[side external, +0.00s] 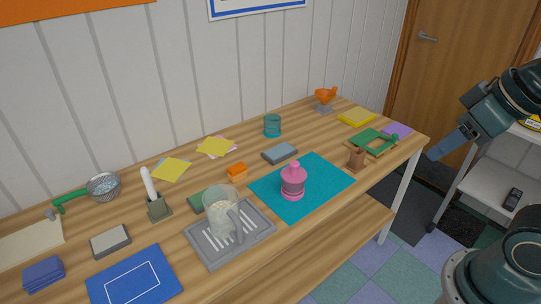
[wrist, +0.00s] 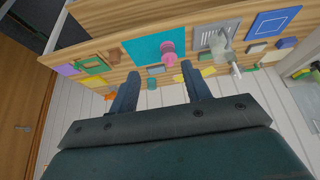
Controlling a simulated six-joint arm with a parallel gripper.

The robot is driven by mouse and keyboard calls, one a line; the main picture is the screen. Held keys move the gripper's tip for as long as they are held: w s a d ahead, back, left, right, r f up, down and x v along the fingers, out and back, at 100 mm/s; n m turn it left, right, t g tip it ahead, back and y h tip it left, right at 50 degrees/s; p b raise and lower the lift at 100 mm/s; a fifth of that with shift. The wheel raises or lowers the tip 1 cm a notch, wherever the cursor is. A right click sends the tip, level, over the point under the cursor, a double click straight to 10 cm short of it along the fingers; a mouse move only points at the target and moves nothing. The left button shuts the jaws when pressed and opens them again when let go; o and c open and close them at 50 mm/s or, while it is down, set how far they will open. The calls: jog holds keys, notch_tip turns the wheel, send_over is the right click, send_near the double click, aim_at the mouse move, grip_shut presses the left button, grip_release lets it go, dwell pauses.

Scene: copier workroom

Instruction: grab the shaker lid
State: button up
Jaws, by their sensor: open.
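A pink shaker (side external: 293,190) stands upright on the teal mat (side external: 330,172). Its lid (side external: 293,170) is the pink top part with a small knob, seated on the body. In the wrist view the pink shaker (wrist: 169,58) shows small and far off, on the teal mat (wrist: 140,50); I cannot tell lid from body there. My gripper (side external: 434,154) is at the right of the side view, off the table's right end and well apart from the shaker. In the wrist view my gripper (wrist: 158,70) has its two fingers spread, with nothing held between them.
A clear jug (side external: 221,214) stands on a grey tray (side external: 262,236) left of the mat. A brown holder (side external: 357,158) and a green frame (side external: 372,137) lie right of it. A grey-blue block (side external: 280,152) and an orange block (side external: 237,170) sit behind. The mat around the shaker is clear.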

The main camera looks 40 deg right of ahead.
jog(key=n+g+y, duration=0.5)
jog(key=n, duration=1.2)
send_over(296, 162)
jog(key=d, duration=0.5)
notch_tip(296, 162, down, 14)
jog(key=shift+s+f, duration=0.1)
jog(key=shift+s, duration=0.2)
jog(key=shift+f, duration=0.1)
jog(key=shift+x, duration=4.2)
jog(key=shift+f, duration=0.1)
